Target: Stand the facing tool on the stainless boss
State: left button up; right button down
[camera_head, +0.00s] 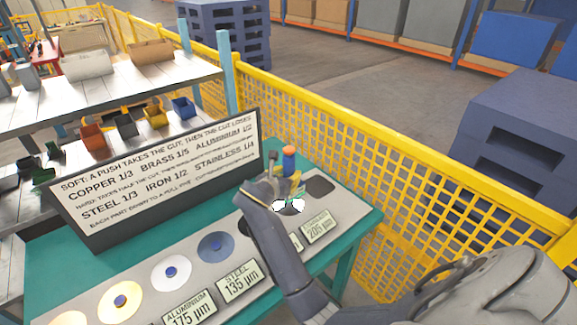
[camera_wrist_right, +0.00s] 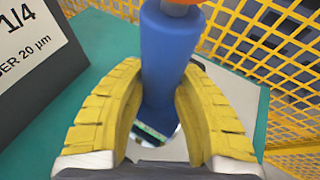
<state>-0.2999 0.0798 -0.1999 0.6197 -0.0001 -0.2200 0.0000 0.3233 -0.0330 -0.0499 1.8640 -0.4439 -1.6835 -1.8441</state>
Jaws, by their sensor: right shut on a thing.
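The facing tool (camera_head: 289,156) has a blue handle with an orange top. It stands about upright in my right gripper (camera_head: 283,183). In the right wrist view the yellow fingers (camera_wrist_right: 163,100) are shut on the blue handle (camera_wrist_right: 168,55). The tool's lower end, with a green band, shows between the fingers. The stainless boss (camera_head: 290,206) is a shiny disc behind the STAINLESS 205 µm label. The tool is over or on it; the gripper hides the contact, so I cannot tell whether they touch. My left gripper is not in view.
Several discs with blue centres, such as the steel one (camera_head: 215,246), line the grey panel. A dark pad (camera_head: 318,186) lies empty right of the tool. A black-framed sign (camera_head: 160,180) stands behind. Yellow mesh fencing (camera_head: 400,180) borders the teal table.

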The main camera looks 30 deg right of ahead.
jog(key=shift+f, duration=2.55)
jog(key=shift+f, duration=0.15)
jog(key=c, duration=1)
grip_release()
jog(key=shift+f, duration=0.1)
jog(key=shift+v, duration=3.8)
